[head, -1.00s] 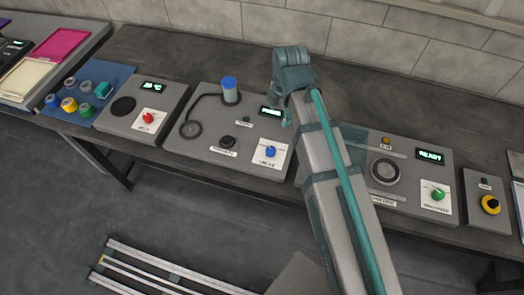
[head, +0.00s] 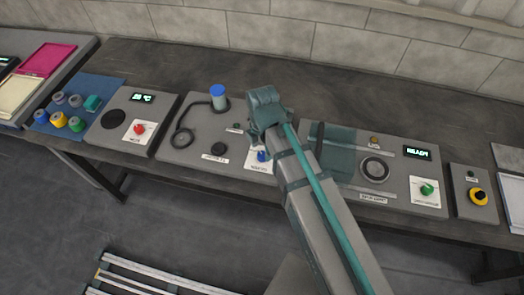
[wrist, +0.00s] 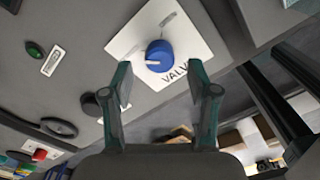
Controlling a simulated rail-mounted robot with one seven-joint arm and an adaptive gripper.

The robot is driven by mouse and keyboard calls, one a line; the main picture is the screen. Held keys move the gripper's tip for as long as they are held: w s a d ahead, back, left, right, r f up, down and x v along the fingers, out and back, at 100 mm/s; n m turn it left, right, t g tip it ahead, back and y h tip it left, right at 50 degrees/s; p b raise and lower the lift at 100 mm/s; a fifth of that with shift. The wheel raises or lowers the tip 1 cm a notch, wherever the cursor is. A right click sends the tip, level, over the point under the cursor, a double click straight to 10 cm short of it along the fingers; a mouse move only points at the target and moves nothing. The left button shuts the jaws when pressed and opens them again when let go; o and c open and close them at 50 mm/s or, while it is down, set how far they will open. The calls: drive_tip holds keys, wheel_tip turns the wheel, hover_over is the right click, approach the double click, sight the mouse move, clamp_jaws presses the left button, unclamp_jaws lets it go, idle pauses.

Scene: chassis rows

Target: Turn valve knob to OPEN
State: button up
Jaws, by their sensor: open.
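The blue valve knob (wrist: 159,55) stands on a white plate (wrist: 191,29) lettered VALVE in the wrist view. A white pointer mark on it points left in that view; I cannot read the small labels beside it. In the head view the knob (head: 262,156) shows just left of my arm, which hides part of its plate. My gripper (wrist: 162,80) is open and empty. Its two fingers point toward the knob, which appears beyond and between the tips, apart from them. In the head view my fingertips are hidden behind the wrist.
A black knob (head: 219,149), a small green button (head: 237,127) and a blue-capped cylinder (head: 219,97) with a black hose share the valve's panel. A panel with a red knob (head: 139,128) stands left. A READY panel with a green knob (head: 427,189) stands right.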

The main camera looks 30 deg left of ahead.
sight(262, 156)
drive_tip(key=shift+f, duration=1.5)
clamp_jaws()
